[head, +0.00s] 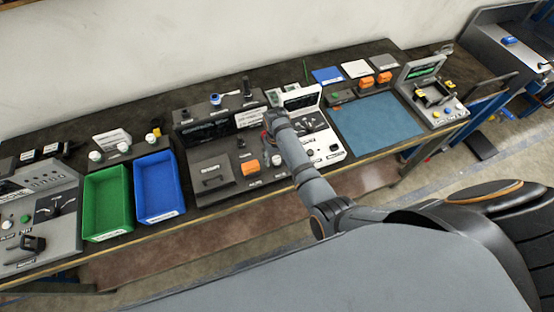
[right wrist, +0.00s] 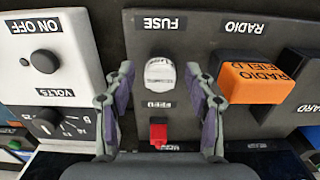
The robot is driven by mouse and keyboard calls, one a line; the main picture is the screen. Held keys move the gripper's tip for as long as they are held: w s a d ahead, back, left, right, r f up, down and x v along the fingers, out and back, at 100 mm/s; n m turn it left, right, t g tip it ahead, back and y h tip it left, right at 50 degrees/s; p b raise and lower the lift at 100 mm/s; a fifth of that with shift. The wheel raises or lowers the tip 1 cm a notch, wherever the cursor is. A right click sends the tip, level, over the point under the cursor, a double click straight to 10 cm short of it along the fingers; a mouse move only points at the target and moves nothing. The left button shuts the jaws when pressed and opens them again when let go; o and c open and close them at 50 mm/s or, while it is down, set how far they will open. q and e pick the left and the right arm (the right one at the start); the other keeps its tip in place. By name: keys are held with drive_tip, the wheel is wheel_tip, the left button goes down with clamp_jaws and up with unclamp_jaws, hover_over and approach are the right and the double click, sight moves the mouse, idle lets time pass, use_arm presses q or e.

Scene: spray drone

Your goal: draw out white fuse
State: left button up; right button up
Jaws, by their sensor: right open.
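The white fuse (right wrist: 160,74) sits upright in the dark control panel under the upside-down FUSE label in the right wrist view. My right gripper (right wrist: 160,86) is open, one finger on each side of the white fuse, with gaps between the fingers and it. In the head view my right arm (head: 300,165) reaches over the panel from the lower right; its fingers and the white fuse cannot be made out there. My left gripper is not in view.
A red part (right wrist: 158,133) stands between the fingers, nearer the palm. An orange RADIO FIELD block (right wrist: 253,83) stands to the right. A white panel with knobs (right wrist: 50,60) is at the left. Green (head: 107,203) and blue (head: 157,187) bins stand left on the bench.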

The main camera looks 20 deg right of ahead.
sight(277, 159)
drive_tip(key=shift+c, duration=0.2)
clamp_jaws()
drive_tip(key=shift+r, duration=3)
